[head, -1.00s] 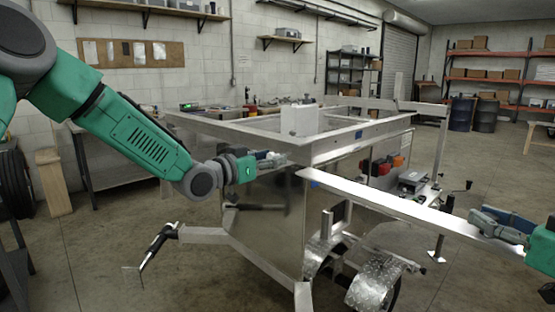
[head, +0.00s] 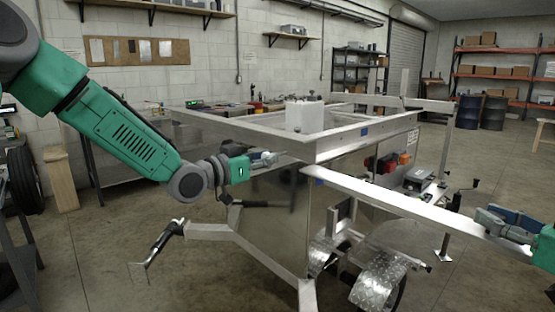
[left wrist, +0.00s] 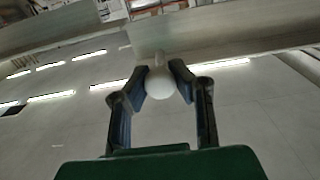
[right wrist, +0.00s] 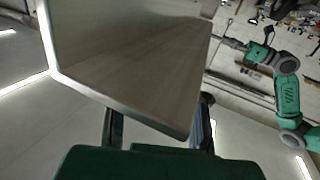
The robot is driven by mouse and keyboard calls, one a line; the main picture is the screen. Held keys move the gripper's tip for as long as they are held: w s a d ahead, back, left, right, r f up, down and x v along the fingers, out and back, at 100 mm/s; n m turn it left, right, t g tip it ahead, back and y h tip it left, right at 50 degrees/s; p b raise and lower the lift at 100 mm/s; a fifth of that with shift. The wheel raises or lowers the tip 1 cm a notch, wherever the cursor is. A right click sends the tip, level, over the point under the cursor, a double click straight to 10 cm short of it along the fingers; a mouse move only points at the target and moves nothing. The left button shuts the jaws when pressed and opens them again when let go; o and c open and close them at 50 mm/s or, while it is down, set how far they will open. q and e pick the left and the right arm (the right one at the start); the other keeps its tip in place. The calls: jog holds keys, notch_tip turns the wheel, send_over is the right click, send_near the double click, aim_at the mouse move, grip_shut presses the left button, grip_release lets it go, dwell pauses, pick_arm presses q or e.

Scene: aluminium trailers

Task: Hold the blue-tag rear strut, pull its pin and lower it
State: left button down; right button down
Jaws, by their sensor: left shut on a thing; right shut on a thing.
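My left gripper (head: 268,159) is just left of the frame corner. In the left wrist view its fingers close on a pale round knob (left wrist: 160,84), apparently the pin's head, with a short stem toward a metal bar. The pin's far end is hidden.
The trailer's top frame (head: 250,136) carries a white box (head: 304,116). A diamond-plate fender (head: 380,280) lies below the strut. A black-handled lever (head: 160,243) sticks out at lower left.

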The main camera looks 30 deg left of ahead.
pick_arm(q)
jog(key=c, duration=1.3)
grip_release()
jog(key=shift+a, duration=0.45)
pick_arm(e)
jog(key=shift+w+d, duration=0.2)
jog(key=shift+d, duration=0.05)
pick_arm(q)
jog(key=shift+s+a, duration=0.1)
jog(key=shift+s, duration=0.1)
pick_arm(e)
jog(key=shift+s+a+r, duration=0.1)
jog(key=shift+s+a, duration=0.1)
jog(key=shift+a, duration=0.1)
pick_arm(q)
jog(key=shift+d, duration=0.25)
pick_arm(e)
jog(key=shift+d, duration=0.15)
jog(key=shift+w, duration=0.1)
pick_arm(q)
jog(key=v, duration=1.2)
jog(key=shift+a+f, duration=0.15)
jog(key=shift+a, duration=0.1)
jog(key=shift+w, duration=0.15)
